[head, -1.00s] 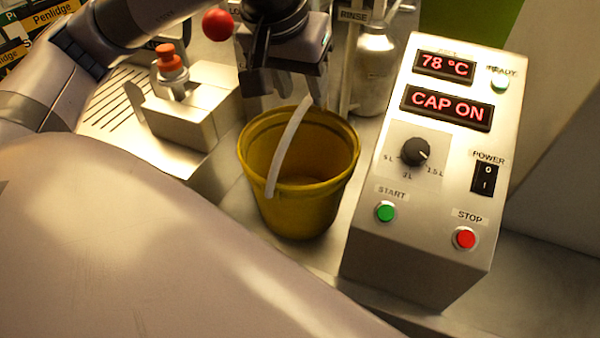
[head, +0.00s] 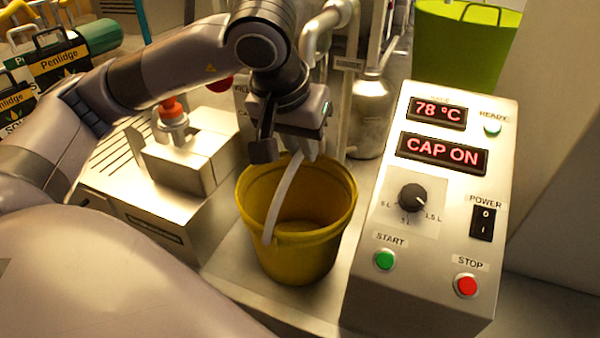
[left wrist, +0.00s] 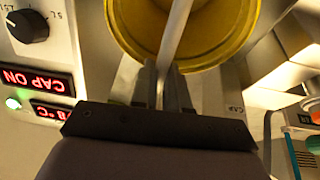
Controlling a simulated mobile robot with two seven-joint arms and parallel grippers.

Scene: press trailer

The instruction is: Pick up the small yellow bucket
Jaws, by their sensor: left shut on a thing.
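The small yellow bucket (head: 303,245) stands upright on the metal surface beside the control box, and it looks empty. Its pale handle (head: 283,195) slants up across the opening into my left gripper (head: 287,153). The left gripper is above the bucket's far rim, shut on the handle. The left wrist view shows the handle (left wrist: 176,35) running between the two close fingers (left wrist: 160,85), with the yellow bucket (left wrist: 132,35) beyond them. I cannot see any gap under the bucket. My right gripper is not in view.
The control box (head: 425,230) stands close to the bucket's right, reading 78 °C and CAP ON. A metal block with an orange knob (head: 172,108) is at left. A metal bottle (head: 370,115) stands behind the bucket, and a large green bucket (head: 465,45) farther back.

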